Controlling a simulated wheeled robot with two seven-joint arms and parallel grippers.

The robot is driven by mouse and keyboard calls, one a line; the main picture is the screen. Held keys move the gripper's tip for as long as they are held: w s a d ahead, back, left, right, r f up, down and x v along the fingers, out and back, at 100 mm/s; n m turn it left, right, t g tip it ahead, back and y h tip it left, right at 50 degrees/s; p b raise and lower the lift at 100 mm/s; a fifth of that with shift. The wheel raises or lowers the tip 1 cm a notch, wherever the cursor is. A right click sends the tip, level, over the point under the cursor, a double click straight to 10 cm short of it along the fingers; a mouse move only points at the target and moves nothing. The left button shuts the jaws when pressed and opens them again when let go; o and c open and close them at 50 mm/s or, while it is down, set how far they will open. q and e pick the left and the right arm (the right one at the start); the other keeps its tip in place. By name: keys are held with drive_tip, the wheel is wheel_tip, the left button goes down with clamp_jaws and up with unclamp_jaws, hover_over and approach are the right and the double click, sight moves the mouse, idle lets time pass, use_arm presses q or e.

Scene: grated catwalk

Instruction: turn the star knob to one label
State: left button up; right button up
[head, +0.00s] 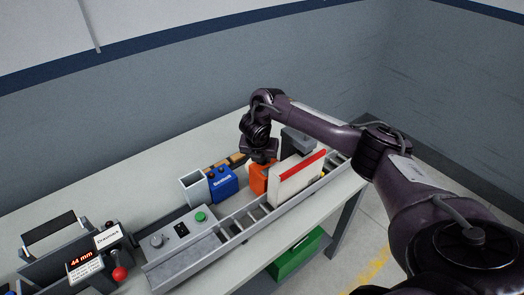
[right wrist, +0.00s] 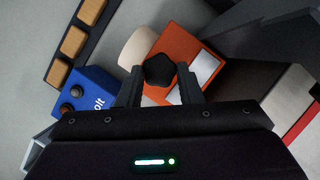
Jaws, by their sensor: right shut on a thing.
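The star knob (right wrist: 158,70) is dark with a lobed rim and sits on an orange box (right wrist: 183,42) with pale label plates (right wrist: 205,65), whose writing I cannot read. My right gripper (right wrist: 160,80) is shut on the knob, one finger on each side. In the head view my right gripper (head: 262,156) points down at the orange box (head: 258,180); the knob is hidden there behind the gripper. My left gripper is not in view.
A blue box (head: 222,184) stands left of the orange box, and a white panel with a red edge (head: 292,182) stands close on its right. A slotted grey rail (head: 240,237) runs in front. A control panel (head: 178,240) and a display (head: 82,262) reading 44 mm are further left.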

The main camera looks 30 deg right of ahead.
drive_tip(key=m+p, duration=0.1)
drive_tip(key=m, duration=0.1)
drive_tip(key=m+g+p, duration=0.1)
drive_tip(key=shift+w+a+r+m+h+p, duration=0.2)
drive_tip(key=shift+m+h+p, duration=0.1)
drive_tip(key=shift+m+h, duration=0.1)
drive_tip(key=m+g, duration=0.1)
drive_tip(key=m, duration=0.1)
drive_tip(key=shift+w+f+m+p, duration=0.1)
drive_tip(key=shift+m+p, duration=0.2)
drive_tip(key=shift+p, duration=0.1)
drive_tip(key=m, duration=0.1)
drive_tip(key=m+g+b, duration=0.1)
drive_tip(key=shift+w+f+m, duration=0.1)
drive_tip(key=shift+f+m, duration=0.1)
drive_tip(key=shift+m, duration=0.1)
drive_tip(key=shift+w+m+g+h+b, duration=0.1)
drive_tip(key=shift+m+g+h+b, duration=0.25)
drive_tip(key=shift+m+b, duration=0.55)
use_arm(q)
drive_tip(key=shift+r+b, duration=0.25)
drive_tip(key=shift+b, duration=0.15)
use_arm(e)
drive_tip(key=shift+m+g, duration=0.35)
drive_tip(key=shift+m, duration=0.35)
drive_tip(key=shift+r, duration=0.1)
drive_tip(key=o, duration=1)
drive_tip(key=shift+c, duration=0.2)
